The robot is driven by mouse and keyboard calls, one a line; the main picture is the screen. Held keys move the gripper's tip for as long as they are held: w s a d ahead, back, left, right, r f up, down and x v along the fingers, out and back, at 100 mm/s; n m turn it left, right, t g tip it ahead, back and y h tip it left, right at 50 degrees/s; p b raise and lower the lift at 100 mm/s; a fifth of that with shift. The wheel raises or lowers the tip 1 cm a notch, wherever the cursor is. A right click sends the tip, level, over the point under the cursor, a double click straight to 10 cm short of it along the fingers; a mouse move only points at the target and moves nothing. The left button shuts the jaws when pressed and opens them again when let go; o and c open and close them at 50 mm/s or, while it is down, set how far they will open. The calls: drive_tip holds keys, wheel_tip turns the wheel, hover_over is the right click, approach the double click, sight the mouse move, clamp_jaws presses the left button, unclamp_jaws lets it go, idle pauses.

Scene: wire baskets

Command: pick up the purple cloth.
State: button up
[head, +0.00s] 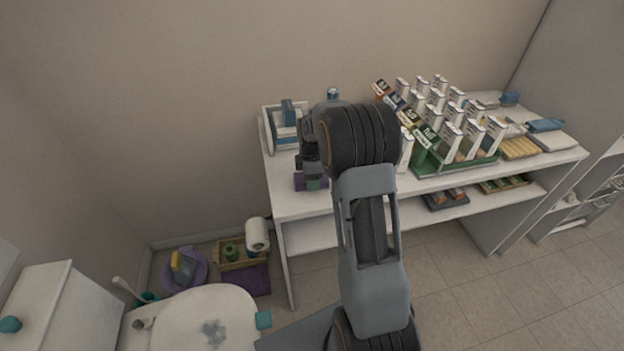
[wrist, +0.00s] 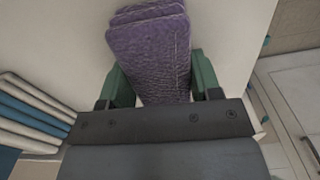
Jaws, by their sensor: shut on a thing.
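The purple cloth (wrist: 150,55) lies between the two green fingers of my gripper (wrist: 160,85) in the wrist view. It looks like a folded, textured stack. My gripper is shut on it, with a finger at each side. In the head view the purple cloth (head: 303,181) shows at the left front of the white table, under my gripper (head: 313,184). My arm hides part of the table behind it. I cannot tell whether the cloth touches the tabletop.
A white holder (head: 270,133) with folded cloths stands behind my gripper at the table's left end. Several boxes fill a green tray (head: 430,165) to the right. Folded cloths (wrist: 28,115) lie close on the left in the wrist view. A toilet (head: 205,315) is at lower left.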

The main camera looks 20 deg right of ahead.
drive_tip(key=shift+r, duration=0.1)
drive_tip(key=shift+r, duration=0.55)
wheel_tip(320, 180, up, 2)
drive_tip(key=shift+r, duration=0.15)
drive_tip(key=s+a+r+b, duration=0.2)
drive_tip(key=s+a+r, duration=0.6)
drive_tip(key=s, duration=0.3)
drive_tip(key=shift+s+r, duration=0.25)
drive_tip(key=shift+r, duration=0.5)
